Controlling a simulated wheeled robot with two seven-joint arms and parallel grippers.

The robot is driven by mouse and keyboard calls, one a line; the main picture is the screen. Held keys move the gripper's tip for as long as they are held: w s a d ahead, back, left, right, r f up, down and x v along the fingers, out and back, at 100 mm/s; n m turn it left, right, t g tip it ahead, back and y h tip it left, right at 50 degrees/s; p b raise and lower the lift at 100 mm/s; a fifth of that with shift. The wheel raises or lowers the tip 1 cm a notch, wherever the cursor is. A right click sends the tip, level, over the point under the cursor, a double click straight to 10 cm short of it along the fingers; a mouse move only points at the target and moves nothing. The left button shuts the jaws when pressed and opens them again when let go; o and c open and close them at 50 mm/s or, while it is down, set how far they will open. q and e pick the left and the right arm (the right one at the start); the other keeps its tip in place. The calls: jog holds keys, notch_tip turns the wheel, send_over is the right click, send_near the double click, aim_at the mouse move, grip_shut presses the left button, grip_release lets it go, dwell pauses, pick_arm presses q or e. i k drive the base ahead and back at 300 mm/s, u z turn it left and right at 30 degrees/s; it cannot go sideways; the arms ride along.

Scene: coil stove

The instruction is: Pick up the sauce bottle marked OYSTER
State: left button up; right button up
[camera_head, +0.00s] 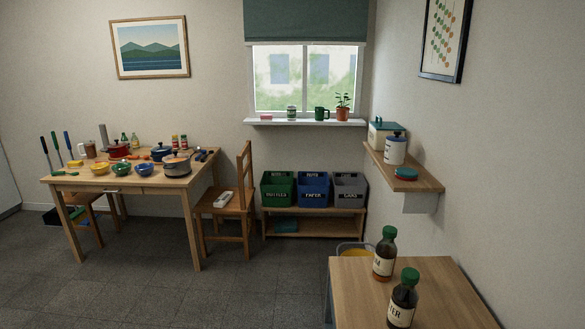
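Two sauce bottles with green caps stand upright on the wooden counter at the lower right. The nearer, dark bottle (403,300) has a pale label whose visible letters end in "TER"; the rest of the label is turned out of sight. The other bottle (384,254), a little behind and to the left, is reddish brown. Its label shows only a letter or so, too little to read. The two stand close together, with the near one partly overlapping the counter space in front of the other. Neither of my grippers shows in the head view.
The counter (450,290) is bare to the right of the bottles, against the right wall. A wall shelf (405,180) holds a white canister (395,151). A yellow-rimmed bin (355,248) stands behind the counter. A chair (228,205) and a cluttered table (110,183) are at left; open floor lies between.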

aim_at(405, 299)
jog(key=k, duration=1.65)
jog(key=u, duration=0.6)
jog(key=i, duration=4.4)
jog(key=z, duration=3.3)
jog(key=i, duration=0.55)
jog(key=u, duration=0.05)
